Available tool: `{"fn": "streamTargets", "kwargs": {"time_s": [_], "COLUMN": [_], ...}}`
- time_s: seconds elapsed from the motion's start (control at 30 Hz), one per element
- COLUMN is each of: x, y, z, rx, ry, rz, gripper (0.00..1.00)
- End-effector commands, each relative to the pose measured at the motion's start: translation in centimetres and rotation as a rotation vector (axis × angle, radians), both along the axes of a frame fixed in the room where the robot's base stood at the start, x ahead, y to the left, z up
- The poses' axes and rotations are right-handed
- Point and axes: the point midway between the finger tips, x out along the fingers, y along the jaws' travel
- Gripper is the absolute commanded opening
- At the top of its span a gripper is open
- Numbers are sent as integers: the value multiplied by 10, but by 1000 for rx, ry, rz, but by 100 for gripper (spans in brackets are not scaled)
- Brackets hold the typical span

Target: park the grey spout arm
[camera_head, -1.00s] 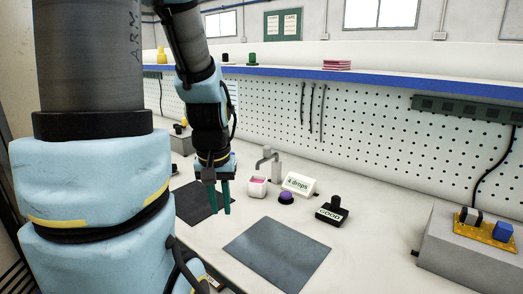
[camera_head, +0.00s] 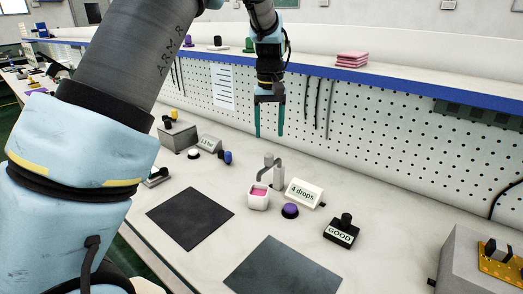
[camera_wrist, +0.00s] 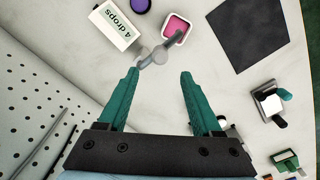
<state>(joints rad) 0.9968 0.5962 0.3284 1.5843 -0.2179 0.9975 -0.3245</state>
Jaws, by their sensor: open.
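The grey spout arm (camera_head: 268,162) sits on top of a short grey post (camera_head: 278,178) on the bench. Its outlet end hangs over or close to a white cup (camera_head: 258,198) with pink contents. In the wrist view the spout arm (camera_wrist: 171,40) reaches from the post top toward the pink cup (camera_wrist: 176,28). My gripper (camera_head: 269,136) is open and empty, raised above and behind the spout in the head view. In the wrist view my gripper's green fingers (camera_wrist: 160,74) are spread, with the post top just beyond the fingertips.
A "4 drops" sign (camera_head: 304,193), a purple button (camera_head: 290,210) and a black "GOOD" stamp (camera_head: 341,232) stand right of the cup. Two dark mats (camera_head: 190,218) lie in front. The pegboard (camera_head: 390,135) rises close behind.

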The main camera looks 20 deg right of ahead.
Motion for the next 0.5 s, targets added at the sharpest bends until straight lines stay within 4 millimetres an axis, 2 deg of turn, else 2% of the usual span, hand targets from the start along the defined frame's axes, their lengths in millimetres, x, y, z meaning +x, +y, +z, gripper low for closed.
{"fn": "streamTargets", "kwargs": {"time_s": [0.3,0.5], "x": [-1,0], "y": [2,2], "z": [-58,-82], "rx": [4,2], "ry": [3,1], "rz": [0,0], "gripper": [66,66]}}
